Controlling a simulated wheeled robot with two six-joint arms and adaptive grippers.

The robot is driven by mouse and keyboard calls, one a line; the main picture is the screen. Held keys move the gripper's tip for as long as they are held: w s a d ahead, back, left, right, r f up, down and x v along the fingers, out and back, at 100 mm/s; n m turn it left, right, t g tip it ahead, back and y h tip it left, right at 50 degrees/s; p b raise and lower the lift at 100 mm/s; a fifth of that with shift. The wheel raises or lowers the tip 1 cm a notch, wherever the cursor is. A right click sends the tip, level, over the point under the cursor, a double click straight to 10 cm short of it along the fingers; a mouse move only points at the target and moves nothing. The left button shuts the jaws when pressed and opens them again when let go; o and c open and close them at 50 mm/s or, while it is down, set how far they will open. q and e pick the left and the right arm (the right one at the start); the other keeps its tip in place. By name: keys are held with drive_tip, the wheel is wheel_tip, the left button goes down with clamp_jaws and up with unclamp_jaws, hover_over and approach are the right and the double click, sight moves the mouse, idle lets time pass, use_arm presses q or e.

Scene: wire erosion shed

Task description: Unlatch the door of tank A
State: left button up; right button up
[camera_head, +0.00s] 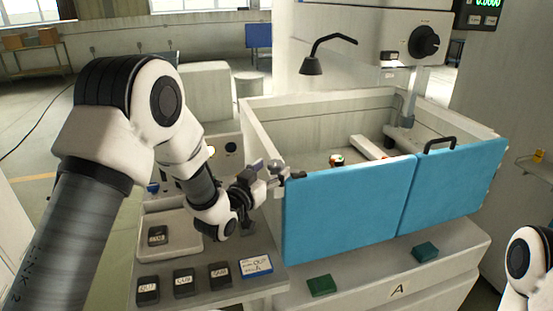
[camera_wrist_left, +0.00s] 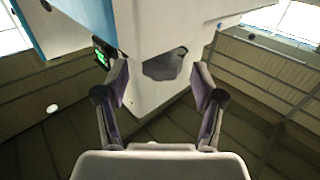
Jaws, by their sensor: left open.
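The tank (camera_head: 262,127) is an open pale box with a blue front door (camera_head: 345,212) made of two panels. A black handle (camera_head: 440,143) sits on top of the right panel. The letter A label (camera_head: 399,289) is on the base below. My left gripper (camera_head: 279,170) is at the door's upper left corner, beside a small dark piece (camera_head: 297,175) that may be the latch. I cannot tell whether they touch. In the left wrist view the gripper (camera_wrist_left: 161,78) is open with nothing between its fingers. A blue edge (camera_wrist_left: 28,28) shows there at upper left.
A desk lamp (camera_head: 312,66) hangs over the tank. A round part (camera_head: 337,160) and a pale bar (camera_head: 367,147) lie inside. Two green blocks (camera_head: 321,285) are on the ledge. Labelled black blocks (camera_head: 184,282) and a card (camera_head: 256,267) lie at lower left.

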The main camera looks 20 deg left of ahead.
sight(271, 169)
use_arm(q)
drive_tip(key=x, duration=0.3)
drive_tip(key=shift+w+a+f+p, duration=0.15)
drive_tip(key=shift+p, duration=0.15)
use_arm(e)
drive_tip(key=shift+a+r, duration=0.1)
drive_tip(key=shift+r, duration=0.55)
use_arm(q)
drive_tip(key=shift+s, duration=0.2)
drive_tip(key=c, duration=1.2)
drive_tip(key=shift+o, duration=0.2)
